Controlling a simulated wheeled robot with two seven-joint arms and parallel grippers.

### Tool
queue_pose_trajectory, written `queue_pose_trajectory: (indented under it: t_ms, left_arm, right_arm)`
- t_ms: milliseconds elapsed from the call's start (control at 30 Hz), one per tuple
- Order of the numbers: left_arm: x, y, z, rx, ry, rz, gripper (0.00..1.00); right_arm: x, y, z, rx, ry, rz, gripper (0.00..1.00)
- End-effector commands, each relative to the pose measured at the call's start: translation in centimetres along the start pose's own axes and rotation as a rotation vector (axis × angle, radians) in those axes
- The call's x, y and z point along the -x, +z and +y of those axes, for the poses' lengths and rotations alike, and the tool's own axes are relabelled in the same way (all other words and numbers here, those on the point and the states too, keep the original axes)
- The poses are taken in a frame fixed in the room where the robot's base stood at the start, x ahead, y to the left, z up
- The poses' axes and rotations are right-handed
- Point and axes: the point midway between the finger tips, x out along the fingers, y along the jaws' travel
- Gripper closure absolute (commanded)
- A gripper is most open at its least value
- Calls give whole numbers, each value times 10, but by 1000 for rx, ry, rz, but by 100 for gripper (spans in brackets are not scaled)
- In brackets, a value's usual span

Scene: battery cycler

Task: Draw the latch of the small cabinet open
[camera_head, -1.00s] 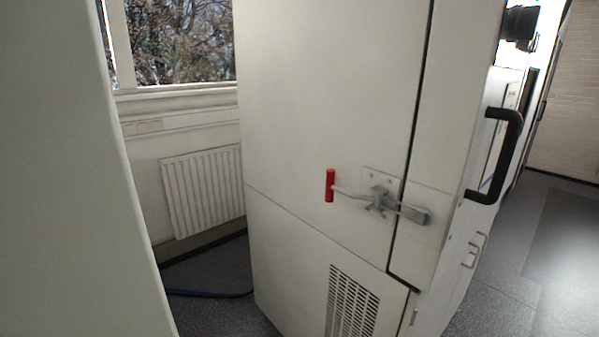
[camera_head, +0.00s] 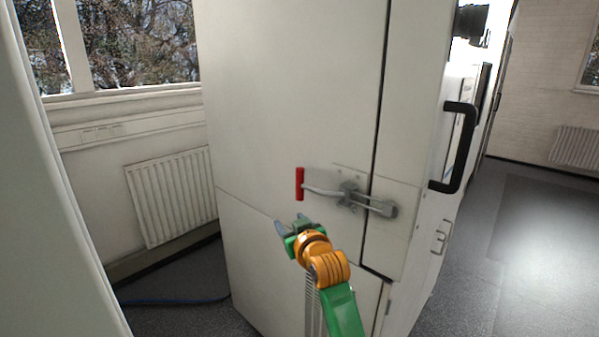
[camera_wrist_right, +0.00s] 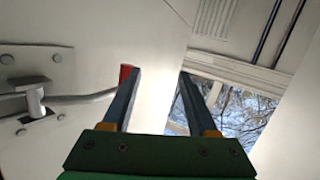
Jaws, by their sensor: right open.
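The small cabinet (camera_head: 290,90) is a white cabinet with a metal toggle latch (camera_head: 350,194) across the gap between its front and a side strip. The latch lever ends in a red handle (camera_head: 300,184). My right gripper (camera_head: 290,226) is below the red handle in the head view, open and empty. In the right wrist view its two fingers (camera_wrist_right: 160,95) point up the picture, with the red handle (camera_wrist_right: 125,74) just left of the left finger's tip, partly hidden behind it. The latch (camera_wrist_right: 35,92) shows at the left there. My left gripper is not in view.
A black bar handle (camera_head: 459,148) sticks out from the cabinet's right side. A radiator (camera_head: 172,196) stands under the window at the left. A pale panel (camera_head: 40,200) fills the near left edge. A blue cable (camera_head: 170,301) lies on the floor. Open floor (camera_head: 545,240) is at the right.

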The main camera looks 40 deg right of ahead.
Motion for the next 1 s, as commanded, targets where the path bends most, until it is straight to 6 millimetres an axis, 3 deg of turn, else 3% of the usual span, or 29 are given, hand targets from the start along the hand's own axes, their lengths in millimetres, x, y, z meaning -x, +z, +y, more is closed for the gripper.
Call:
queue_pose_trajectory:
  t_ms: [33,100,200,367,700,1000]
  left_arm:
    - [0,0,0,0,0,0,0]
    - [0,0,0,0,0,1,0]
    - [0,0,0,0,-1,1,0]
    - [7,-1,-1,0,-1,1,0]
    - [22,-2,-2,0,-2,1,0]
    - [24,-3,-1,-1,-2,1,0]
  right_arm:
    - [-4,-29,19,-45,34,70,41]
    - [-6,-58,40,-96,71,144,41]
    - [-6,-79,57,-135,98,200,41]
    - [-18,-88,62,-143,103,209,41]
    - [-65,-97,67,-142,102,208,41]
    - [-75,-96,67,-141,102,209,41]
